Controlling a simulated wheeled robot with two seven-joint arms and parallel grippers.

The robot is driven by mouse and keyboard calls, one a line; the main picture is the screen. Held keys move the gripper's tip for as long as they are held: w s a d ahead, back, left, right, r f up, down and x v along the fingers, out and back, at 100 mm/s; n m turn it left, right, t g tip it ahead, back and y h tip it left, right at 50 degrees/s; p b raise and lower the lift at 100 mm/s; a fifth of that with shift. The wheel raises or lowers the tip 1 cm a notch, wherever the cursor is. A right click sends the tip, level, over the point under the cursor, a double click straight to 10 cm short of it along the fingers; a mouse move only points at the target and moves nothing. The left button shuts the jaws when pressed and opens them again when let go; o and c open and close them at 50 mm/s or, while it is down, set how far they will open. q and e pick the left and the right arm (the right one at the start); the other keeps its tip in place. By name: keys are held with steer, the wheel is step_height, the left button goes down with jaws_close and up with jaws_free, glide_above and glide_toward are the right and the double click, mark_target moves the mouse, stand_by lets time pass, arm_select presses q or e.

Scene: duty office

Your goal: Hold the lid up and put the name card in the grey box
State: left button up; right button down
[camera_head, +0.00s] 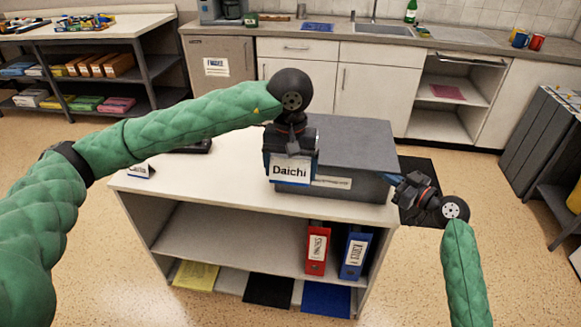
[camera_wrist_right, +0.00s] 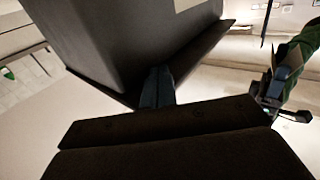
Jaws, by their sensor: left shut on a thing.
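The grey box (camera_head: 345,186) stands on the white cabinet top. Its flat grey lid (camera_head: 360,140) looks closed in the head view. My left gripper (camera_head: 290,158) is shut on the name card (camera_head: 290,171), which reads "Daichi", and holds it upright in front of the box's left part. My right gripper (camera_head: 394,184) is at the box's right end, close to the side below the lid. In the right wrist view its blue-grey fingers (camera_wrist_right: 157,88) are at the box's dark edge (camera_wrist_right: 105,88). I cannot tell whether they touch it or how far apart they are.
Another small card (camera_head: 139,171) stands at the left of the white cabinet top (camera_head: 200,188). A dark object (camera_head: 195,147) lies behind it. Red (camera_head: 317,250) and blue (camera_head: 355,254) binders stand on the shelf below. The front left of the top is clear.

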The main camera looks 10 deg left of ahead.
steer(key=shift+r, duration=0.65)
steer(key=shift+w+r, duration=0.2)
steer(key=shift+r, duration=1.55)
steer(key=shift+w+r, duration=0.25)
steer(key=shift+r, duration=0.6)
steer(key=shift+w+r, duration=0.25)
steer(key=shift+r, duration=0.6)
steer(key=shift+r, duration=0.15)
steer(key=shift+w+r, duration=0.35)
steer(key=shift+r, duration=0.4)
steer(key=shift+w+r, duration=0.35)
steer(key=shift+r, duration=0.4)
